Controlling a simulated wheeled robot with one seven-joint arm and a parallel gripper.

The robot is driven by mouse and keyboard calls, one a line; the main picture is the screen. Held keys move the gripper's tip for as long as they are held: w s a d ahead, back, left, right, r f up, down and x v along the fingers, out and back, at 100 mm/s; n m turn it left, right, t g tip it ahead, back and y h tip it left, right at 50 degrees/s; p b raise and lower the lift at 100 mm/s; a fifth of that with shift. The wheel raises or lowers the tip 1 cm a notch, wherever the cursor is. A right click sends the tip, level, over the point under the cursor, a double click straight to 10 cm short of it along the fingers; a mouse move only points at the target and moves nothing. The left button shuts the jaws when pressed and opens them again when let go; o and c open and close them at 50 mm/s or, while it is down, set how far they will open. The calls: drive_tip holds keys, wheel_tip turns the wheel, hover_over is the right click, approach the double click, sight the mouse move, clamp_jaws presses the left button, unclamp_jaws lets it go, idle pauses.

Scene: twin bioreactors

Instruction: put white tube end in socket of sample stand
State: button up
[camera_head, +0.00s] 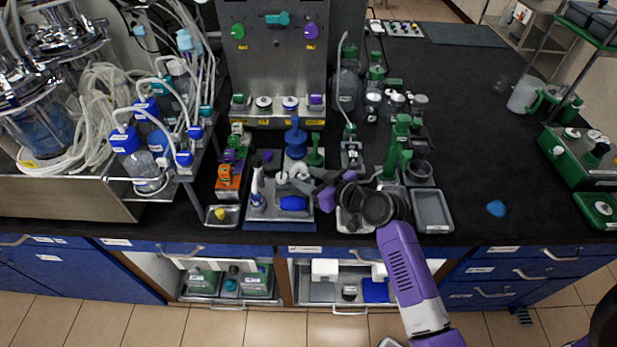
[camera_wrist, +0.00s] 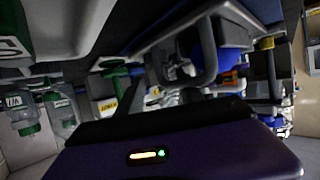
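My gripper (camera_head: 318,190) reaches left from my arm, low over the front middle of the bench. Its fingertips are beside small white curved pieces (camera_head: 298,172) that may include the white tube end; I cannot tell which piece it is. In the wrist view a dark finger (camera_wrist: 207,50) shows before a blurred grey-white part (camera_wrist: 182,70). I cannot tell if the gripper holds anything. A grey stand on a blue base (camera_head: 268,225), with a blue part (camera_head: 293,203) on it, is below and left of the gripper; it may be the sample stand. Its socket is not clear.
A small tray with a yellow item (camera_head: 221,215) and an orange device (camera_head: 228,177) stand left. A green stand (camera_head: 398,145) and an empty grey tray (camera_head: 432,212) are right. A metal panel (camera_head: 275,60) rises behind. The bench farther right (camera_head: 470,130) is mostly clear.

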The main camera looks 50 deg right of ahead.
drive_tip(key=shift+s+a+f, duration=0.1)
drive_tip(key=shift+s+f, duration=0.05)
drive_tip(key=shift+f, duration=0.1)
drive_tip(key=shift+s+r, duration=0.1)
drive_tip(key=shift+s, duration=0.05)
drive_tip(key=v, duration=0.4)
drive_tip(key=b+v, duration=0.1)
drive_tip(key=v, duration=0.6)
drive_tip(key=shift+s+r, duration=0.2)
drive_tip(key=shift+r, duration=0.25)
drive_tip(key=s+a+f, duration=0.4)
drive_tip(key=s+a, duration=0.1)
drive_tip(key=a, duration=0.1)
drive_tip(key=s+a+r, duration=0.4)
drive_tip(key=s+a, duration=0.3)
drive_tip(key=a, duration=0.1)
drive_tip(key=s+a+r+n+t+y, duration=0.1)
drive_tip(key=s+a+r, duration=0.3)
drive_tip(key=s+a, duration=0.4)
drive_tip(key=shift+t+y, duration=0.3)
